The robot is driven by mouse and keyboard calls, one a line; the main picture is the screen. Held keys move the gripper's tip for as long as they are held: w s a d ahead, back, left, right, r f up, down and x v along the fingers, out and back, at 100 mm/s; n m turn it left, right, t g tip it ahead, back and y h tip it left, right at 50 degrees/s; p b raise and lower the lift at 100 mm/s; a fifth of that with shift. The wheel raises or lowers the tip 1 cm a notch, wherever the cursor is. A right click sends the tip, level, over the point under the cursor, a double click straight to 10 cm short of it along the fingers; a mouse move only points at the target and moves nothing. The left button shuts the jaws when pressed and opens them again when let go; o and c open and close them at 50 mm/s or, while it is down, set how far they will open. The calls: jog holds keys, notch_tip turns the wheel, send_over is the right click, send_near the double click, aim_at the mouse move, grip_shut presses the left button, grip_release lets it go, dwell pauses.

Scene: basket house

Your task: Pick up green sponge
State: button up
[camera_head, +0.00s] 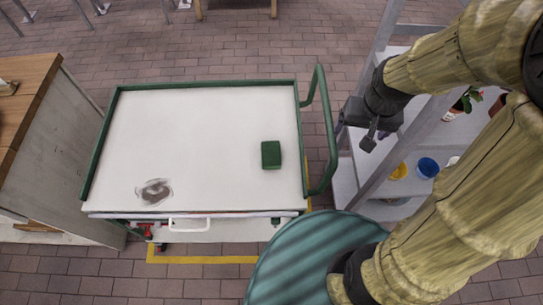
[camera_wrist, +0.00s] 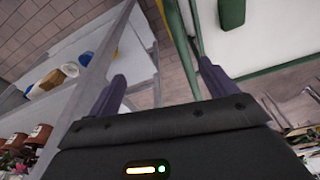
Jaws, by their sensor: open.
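A green sponge (camera_head: 271,155) lies on the white top of a green-framed cart (camera_head: 205,130), near the cart's right side. It also shows at the top edge of the wrist view (camera_wrist: 231,14), partly cut off. My gripper (camera_head: 371,130) is to the right of the cart, beyond its green handle, apart from the sponge. In the wrist view its two fingers (camera_wrist: 163,88) stand wide apart with nothing between them.
The green push handle (camera_head: 325,130) rises between my gripper and the cart top. A grey shelf (camera_head: 345,180) with blue and yellow pots stands on the right. A wooden-topped cabinet (camera_head: 28,95) is on the left. A grey stain or object (camera_head: 154,191) marks the cart top.

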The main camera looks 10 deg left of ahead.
jog(key=w+a+f+n+g+b, duration=0.1)
jog(key=w+a+f+b, duration=0.3)
jog(key=a, duration=0.5)
jog(key=n+g+b, duration=0.1)
send_over(272, 151)
notch_tip(272, 151, down, 5)
jog(key=shift+f, duration=0.15)
notch_tip(272, 151, down, 12)
jog(key=shift+f, duration=0.15)
